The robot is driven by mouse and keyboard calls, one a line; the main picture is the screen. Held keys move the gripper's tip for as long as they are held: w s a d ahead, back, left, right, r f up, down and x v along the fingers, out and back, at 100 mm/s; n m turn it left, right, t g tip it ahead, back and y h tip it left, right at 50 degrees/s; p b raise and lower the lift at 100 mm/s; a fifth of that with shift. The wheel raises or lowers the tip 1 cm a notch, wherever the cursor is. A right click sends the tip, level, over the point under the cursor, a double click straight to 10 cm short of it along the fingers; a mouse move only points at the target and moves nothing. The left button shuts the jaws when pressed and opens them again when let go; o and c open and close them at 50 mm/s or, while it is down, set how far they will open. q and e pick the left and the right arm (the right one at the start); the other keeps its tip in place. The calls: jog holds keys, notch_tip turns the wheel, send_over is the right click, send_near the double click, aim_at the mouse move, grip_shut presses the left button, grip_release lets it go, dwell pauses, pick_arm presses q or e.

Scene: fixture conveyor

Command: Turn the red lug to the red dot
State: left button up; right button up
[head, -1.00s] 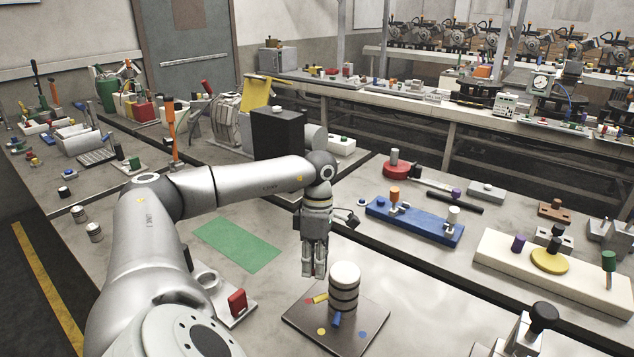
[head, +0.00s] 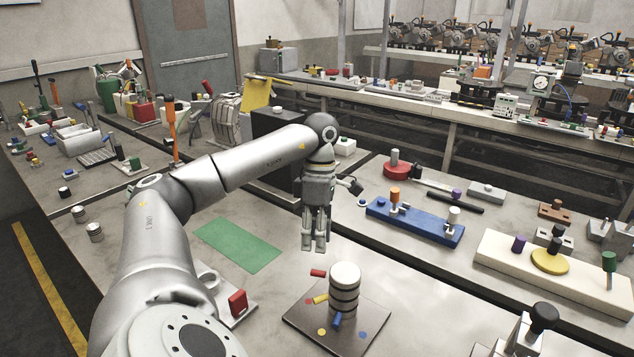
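A white-topped post (head: 345,276) with dark rings stands on a dark square plate (head: 372,312). The red lug (head: 318,273) sticks out to the left from the upper part of the post. A yellow lug (head: 321,298) is below it, and a blue lug (head: 336,319) lower, pointing to the front. The plate has a yellow dot (head: 321,332) and a blue dot (head: 363,335). A little red shows by the yellow lug's outer end; I cannot tell clearly whether it is the red dot. My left gripper (head: 314,247) points down above the red lug, apart from it, empty, fingers close together.
A green mat (head: 237,245) lies left of the plate. A fixture with a red block (head: 238,302) stands at the front left. A blue base (head: 414,221) and a cream base (head: 552,273) with pegs are to the right. Bare table lies right of the plate.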

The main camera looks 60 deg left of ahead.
pick_arm(q)
jog(key=shift+w+a+r, duration=0.15)
jog(key=shift+w+r, duration=0.05)
jog(key=shift+r, duration=0.95)
jog(key=shift+w+a+r, duration=0.15)
jog(key=shift+r, duration=0.95)
